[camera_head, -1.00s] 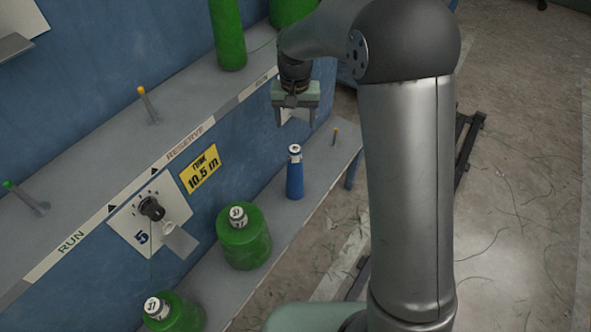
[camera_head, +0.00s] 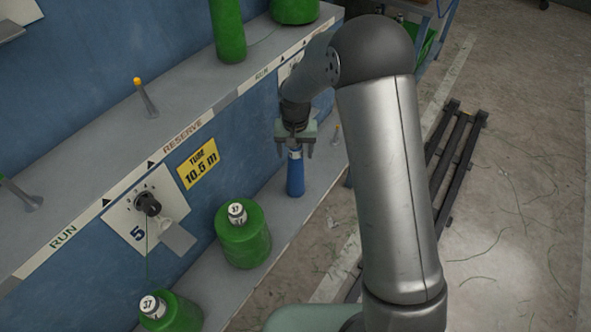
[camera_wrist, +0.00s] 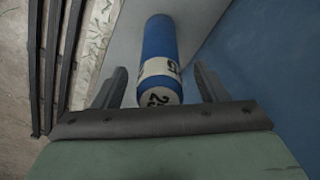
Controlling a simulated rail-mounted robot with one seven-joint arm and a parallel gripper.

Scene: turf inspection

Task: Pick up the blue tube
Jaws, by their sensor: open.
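The blue tube (camera_head: 295,178) stands upright on the lower grey shelf in the head view. It has a white label band and a white numbered top, clear in the wrist view (camera_wrist: 160,55). My gripper (camera_head: 295,150) is open at the upper end of the tube, with its fingers pointing down. In the wrist view my gripper (camera_wrist: 163,88) has one finger on each side of the tube's top, with a gap visible on both sides. In the head view the tube's top is partly hidden by the gripper.
Green spools (camera_head: 243,236) stand on the same lower shelf (camera_head: 215,277) to the left. A blue panel with a yellow sign (camera_head: 199,164) and a dial (camera_head: 147,204) rises behind. Shelf around the tube is clear.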

